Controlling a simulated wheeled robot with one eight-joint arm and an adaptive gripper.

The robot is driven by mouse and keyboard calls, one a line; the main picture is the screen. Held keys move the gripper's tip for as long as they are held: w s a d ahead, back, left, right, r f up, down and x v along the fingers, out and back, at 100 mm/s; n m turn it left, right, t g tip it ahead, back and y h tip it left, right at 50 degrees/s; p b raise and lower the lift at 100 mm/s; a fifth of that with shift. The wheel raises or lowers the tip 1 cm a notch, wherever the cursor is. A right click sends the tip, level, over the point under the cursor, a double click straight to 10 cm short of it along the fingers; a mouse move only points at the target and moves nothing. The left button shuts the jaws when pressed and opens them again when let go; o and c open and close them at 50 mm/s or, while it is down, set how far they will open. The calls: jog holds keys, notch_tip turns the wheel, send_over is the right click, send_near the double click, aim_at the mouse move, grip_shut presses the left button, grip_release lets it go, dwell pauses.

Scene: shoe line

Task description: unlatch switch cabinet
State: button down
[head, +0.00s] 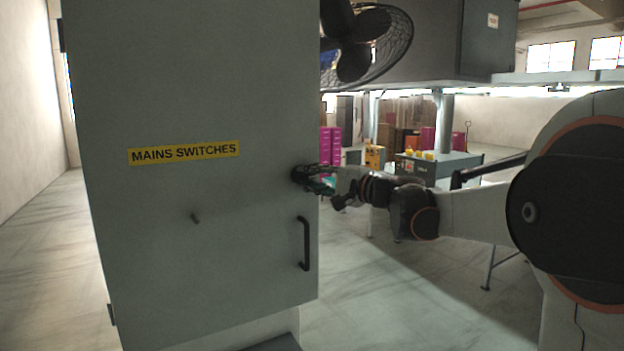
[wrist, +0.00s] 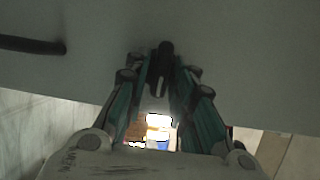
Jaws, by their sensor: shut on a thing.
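The grey switch cabinet (head: 200,90) stands upright at close range, its front marked with a yellow "MAINS SWITCHES" label (head: 184,153). Its door looks shut. A black bar handle (head: 303,243) is low near the door's right edge; it also shows at the upper left of the wrist view (wrist: 32,45). My gripper (head: 308,179) is at the door's right edge, above the handle. In the wrist view its teal fingers close around a small dark latch lever (wrist: 164,58) on the cabinet face. The fingertips partly hide the lever.
A caged fan (head: 365,40) hangs at upper right. Behind are a grey-green bench (head: 440,165) and magenta crates (head: 331,140). The floor right of the cabinet is open.

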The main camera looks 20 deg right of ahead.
jog(key=c, duration=1.6)
grip_release()
jog(key=shift+w+a, duration=0.1)
jog(key=shift+a, duration=0.05)
jog(key=v, duration=1.2)
jog(key=shift+f, duration=0.1)
